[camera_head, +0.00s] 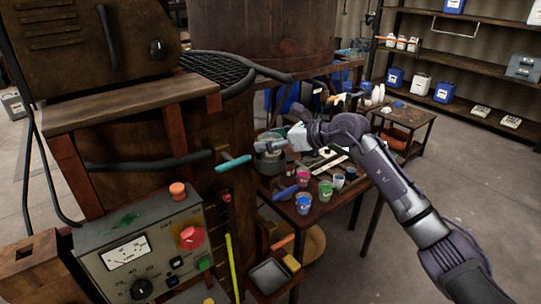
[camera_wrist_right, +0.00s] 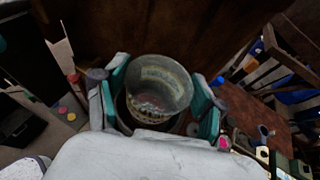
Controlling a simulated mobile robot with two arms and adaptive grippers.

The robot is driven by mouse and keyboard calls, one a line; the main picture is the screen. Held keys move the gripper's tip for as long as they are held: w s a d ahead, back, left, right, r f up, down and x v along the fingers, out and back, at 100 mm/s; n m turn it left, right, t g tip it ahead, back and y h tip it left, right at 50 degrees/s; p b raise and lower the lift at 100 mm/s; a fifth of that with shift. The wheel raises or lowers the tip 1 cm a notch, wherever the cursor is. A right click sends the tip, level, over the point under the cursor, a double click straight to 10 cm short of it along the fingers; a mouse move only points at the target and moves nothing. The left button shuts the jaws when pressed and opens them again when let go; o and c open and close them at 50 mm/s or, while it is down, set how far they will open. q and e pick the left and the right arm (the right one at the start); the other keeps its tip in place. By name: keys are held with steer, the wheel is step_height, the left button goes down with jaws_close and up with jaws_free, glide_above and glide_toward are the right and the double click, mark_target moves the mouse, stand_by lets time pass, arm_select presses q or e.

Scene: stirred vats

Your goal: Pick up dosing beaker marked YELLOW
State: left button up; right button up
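My right gripper (camera_head: 268,146) reaches left over the far left end of the low work table, above a dark pot (camera_head: 270,165). In the right wrist view, a translucent round vessel (camera_wrist_right: 160,85) sits between the spread teal finger pads of this gripper (camera_wrist_right: 160,93). Its rim comes close to both pads; I cannot tell whether they touch it. A dark round rim shows around its lower part. Small cups stand on the table: pink (camera_head: 303,175), green (camera_head: 325,191) and blue (camera_head: 303,204). No YELLOW marking is readable. My left gripper is not in view.
A large brown vat stands at the left, with a teal-handled lever (camera_head: 234,163) close to my right gripper. A control box (camera_head: 150,252) with knobs is in front. Shelves with jugs (camera_head: 445,92) stand at the back right. Floor at the right is free.

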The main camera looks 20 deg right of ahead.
steer(key=c, duration=0.7)
steer(key=shift+r, duration=0.1)
